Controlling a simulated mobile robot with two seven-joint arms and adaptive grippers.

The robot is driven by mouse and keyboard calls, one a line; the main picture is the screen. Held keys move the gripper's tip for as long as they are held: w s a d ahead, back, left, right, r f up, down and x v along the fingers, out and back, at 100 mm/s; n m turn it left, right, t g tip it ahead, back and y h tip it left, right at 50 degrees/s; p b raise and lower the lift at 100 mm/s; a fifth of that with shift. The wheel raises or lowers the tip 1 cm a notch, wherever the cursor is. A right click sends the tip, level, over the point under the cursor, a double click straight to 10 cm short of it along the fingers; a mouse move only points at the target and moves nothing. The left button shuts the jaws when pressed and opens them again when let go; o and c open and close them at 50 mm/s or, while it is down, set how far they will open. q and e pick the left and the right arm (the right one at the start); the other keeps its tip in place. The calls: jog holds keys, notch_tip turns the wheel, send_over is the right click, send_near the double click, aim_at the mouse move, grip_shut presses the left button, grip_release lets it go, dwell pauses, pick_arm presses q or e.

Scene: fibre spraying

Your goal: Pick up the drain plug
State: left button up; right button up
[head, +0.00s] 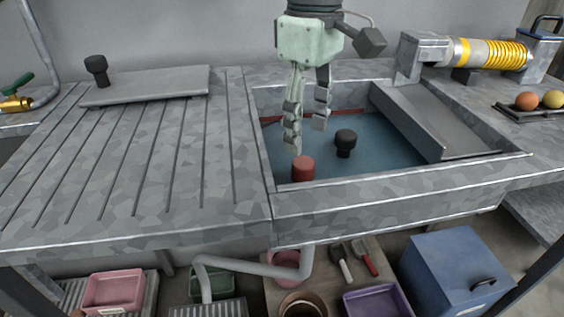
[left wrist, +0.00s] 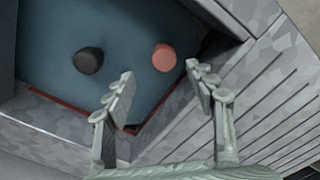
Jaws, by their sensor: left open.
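In the head view my left gripper (head: 307,130) hangs fingers-down over the blue-grey sink basin. It is open, with nothing between its fingers. A red cylindrical plug (head: 302,169) stands near the front left of the basin, and a black knobbed plug (head: 345,143) stands further back and right. I cannot tell which is the drain plug. In the left wrist view the open fingers (left wrist: 160,74) are apart from both; the red plug (left wrist: 164,57) lies beyond the gap, and the black one (left wrist: 88,60) is left of it. My right gripper is not in view.
The sink rim (head: 400,183) surrounds the basin. A sloped grey chute (head: 440,125) rests over its right side. The ribbed drainboard (head: 150,160) is clear, with a flat plate (head: 150,88) and black knob (head: 97,70) behind.

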aim_at(303, 162)
pick_arm(q)
jog(key=f, duration=0.7)
jog(key=shift+s+a+f, duration=0.15)
jog(key=shift+s+f, duration=0.15)
jog(key=c, duration=1.3)
jog(key=shift+r, duration=5.05)
